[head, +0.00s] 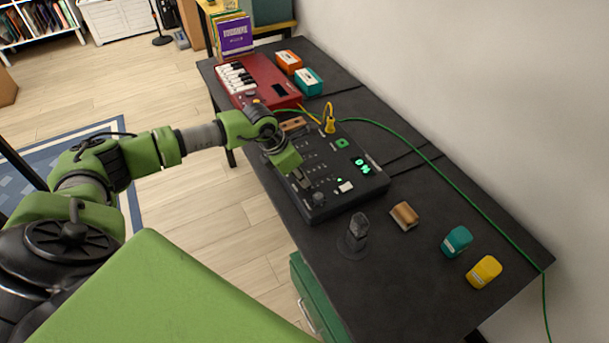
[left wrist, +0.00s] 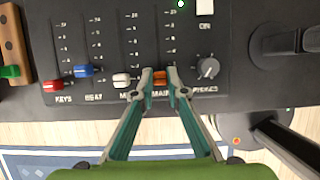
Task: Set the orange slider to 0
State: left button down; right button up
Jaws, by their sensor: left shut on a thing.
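The black mixer (head: 318,196) lies on the dark table, its sliders in a row in the left wrist view. The orange slider (left wrist: 160,76) is near the low end of its track, just above the label MAIN. My left gripper (left wrist: 160,82) is shut on it, one teal fingertip on each side. In the head view my left gripper (head: 291,168) reaches down at the mixer's near left edge and hides the slider. The scale mark beside the cap is hidden by the fingers. My right gripper is not in view.
White (left wrist: 121,80), blue (left wrist: 84,71) and red (left wrist: 54,84) sliders sit left of the orange one; a knob (left wrist: 208,68) is close on its right. A black stand (head: 356,235), wooden block (head: 405,215) and red keyboard (head: 258,80) are nearby. A yellow plug (head: 329,125) stands at the back.

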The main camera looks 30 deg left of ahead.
pick_arm(q)
jog(key=c, duration=2)
grip_release()
jog(key=shift+s+a, duration=0.15)
jog(key=v, duration=1.2)
